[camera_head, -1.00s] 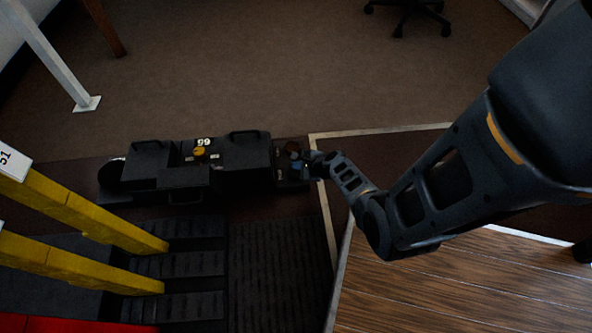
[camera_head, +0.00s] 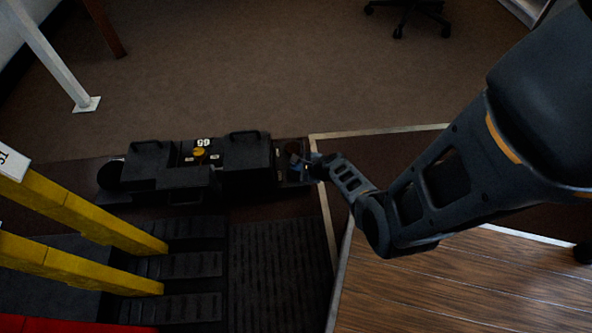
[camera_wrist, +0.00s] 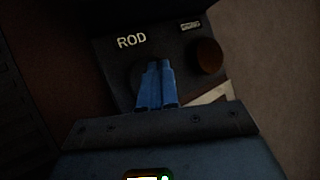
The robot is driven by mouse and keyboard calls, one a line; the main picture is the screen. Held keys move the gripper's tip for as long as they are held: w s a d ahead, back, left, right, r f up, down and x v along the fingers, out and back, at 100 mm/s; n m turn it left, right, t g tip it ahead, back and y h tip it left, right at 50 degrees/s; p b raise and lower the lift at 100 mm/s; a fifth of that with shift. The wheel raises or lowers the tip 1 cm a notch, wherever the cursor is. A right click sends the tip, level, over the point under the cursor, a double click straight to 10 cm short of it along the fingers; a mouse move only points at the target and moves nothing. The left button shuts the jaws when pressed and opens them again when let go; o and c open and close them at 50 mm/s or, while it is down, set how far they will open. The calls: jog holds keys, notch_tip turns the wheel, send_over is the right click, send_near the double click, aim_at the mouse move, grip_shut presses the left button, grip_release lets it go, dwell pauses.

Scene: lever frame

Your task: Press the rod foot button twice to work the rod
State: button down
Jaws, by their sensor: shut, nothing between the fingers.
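The foot unit is a dark panel with a white ROD label (camera_wrist: 132,41), seen close in the wrist view. In the head view it is the right end of the black pedal housing (camera_head: 245,160). My gripper (camera_wrist: 157,66) has blue fingers, shut together and empty, with the tips over the panel just below the ROD label. A dark round shape shows partly behind the fingertips; the fingers hide most of it, and I cannot tell whether they touch it. In the head view my gripper (camera_head: 298,162) is small and dim at the housing's right end.
A reddish-brown round button (camera_wrist: 208,56) with a small label sits right of the fingers. Yellow levers (camera_head: 85,221) stand at the left, over black ribbed treads (camera_head: 190,266). A wooden platform (camera_head: 460,287) lies at the lower right.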

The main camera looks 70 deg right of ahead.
aim_at(298, 173)
jog(key=shift+f, duration=0.5)
dwell(0.4)
dwell(0.3)
jog(key=shift+r+p, duration=1.05)
jog(key=shift+r, duration=0.15)
notch_tip(298, 173, up, 5)
jog(key=p, duration=0.5)
jog(key=shift+r, duration=0.1)
dwell(0.3)
